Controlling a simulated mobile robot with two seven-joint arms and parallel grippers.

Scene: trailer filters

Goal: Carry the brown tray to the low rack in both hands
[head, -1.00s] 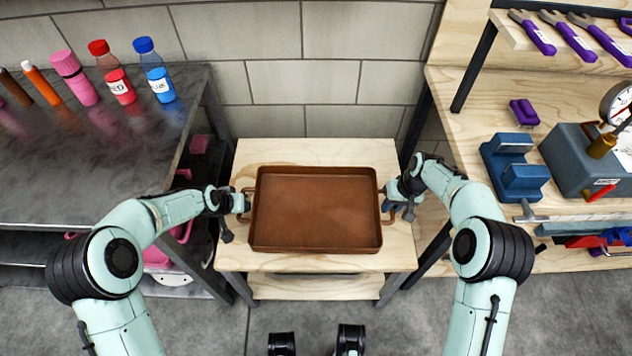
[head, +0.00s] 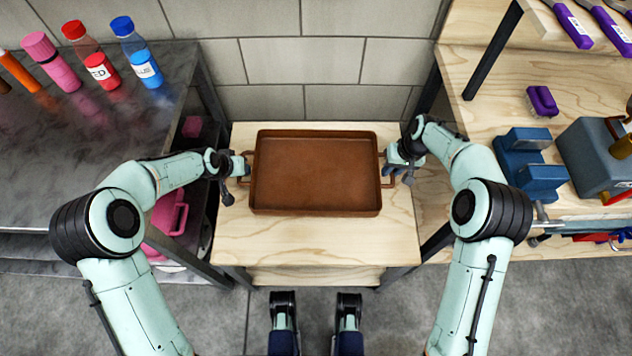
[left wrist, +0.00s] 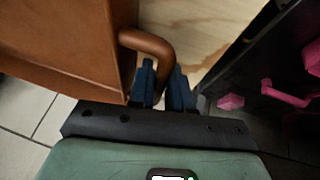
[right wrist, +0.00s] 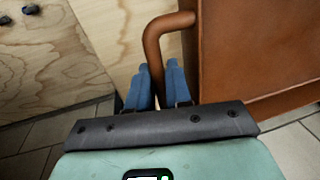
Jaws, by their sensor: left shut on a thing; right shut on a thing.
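The brown tray (head: 314,178) is an empty rectangular pan with a raised rim and a loop handle at each short side. In the head view it is over the low wooden rack (head: 310,238); I cannot tell whether it touches the top. My left gripper (head: 243,170) is shut on the tray's left handle, which shows between its blue fingers in the left wrist view (left wrist: 152,52). My right gripper (head: 390,172) is shut on the right handle, seen in the right wrist view (right wrist: 156,50). The tray looks about level.
A dark metal table (head: 90,130) with several bottles stands at left, with pink things on a shelf below. A wooden workbench (head: 480,130) with a purple brush (head: 541,101), blue blocks and a gauge device stands at right. A block wall (head: 300,70) is behind the rack.

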